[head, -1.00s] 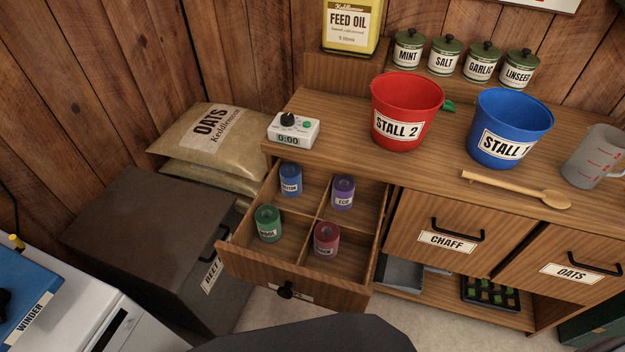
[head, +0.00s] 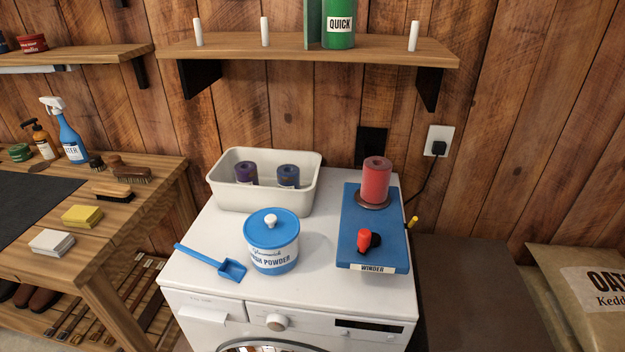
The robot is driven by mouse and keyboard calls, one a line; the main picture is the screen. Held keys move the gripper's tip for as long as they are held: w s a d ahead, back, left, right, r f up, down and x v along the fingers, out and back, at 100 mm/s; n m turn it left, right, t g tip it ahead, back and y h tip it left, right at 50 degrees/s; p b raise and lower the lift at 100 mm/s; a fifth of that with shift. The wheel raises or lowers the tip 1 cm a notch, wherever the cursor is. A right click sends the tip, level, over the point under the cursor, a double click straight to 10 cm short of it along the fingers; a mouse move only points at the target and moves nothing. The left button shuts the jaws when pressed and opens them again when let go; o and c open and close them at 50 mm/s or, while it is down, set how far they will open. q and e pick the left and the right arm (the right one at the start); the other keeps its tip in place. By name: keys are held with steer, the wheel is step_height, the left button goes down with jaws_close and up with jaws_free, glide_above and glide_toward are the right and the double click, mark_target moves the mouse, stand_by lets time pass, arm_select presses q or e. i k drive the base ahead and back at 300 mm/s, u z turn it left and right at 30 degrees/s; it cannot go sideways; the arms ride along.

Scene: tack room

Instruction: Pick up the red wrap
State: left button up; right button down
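A red rolled wrap (head: 376,181) stands upright on the round brown disc of the blue winder (head: 374,225). The winder sits on the right part of the white washing machine top. The winder has a red-knobbed crank (head: 364,239) near its front and a yellow-tipped lever (head: 412,222) at its right side. The wrap's top is open to view and nothing stands over it. Neither of my grippers shows in the head view.
A white tub (head: 264,206) with purple and dark blue rolls stands left of the winder. A blue-lidded powder tub (head: 271,244) and a blue scoop (head: 214,263) are in front. A shelf (head: 310,50) hangs above. A wooden bench (head: 130,210) with brushes stands left.

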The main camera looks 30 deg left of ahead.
mark_target(377, 169)
steer(key=z, duration=2)
steer(key=k, duration=1.75)
steer(key=u, duration=0.65)
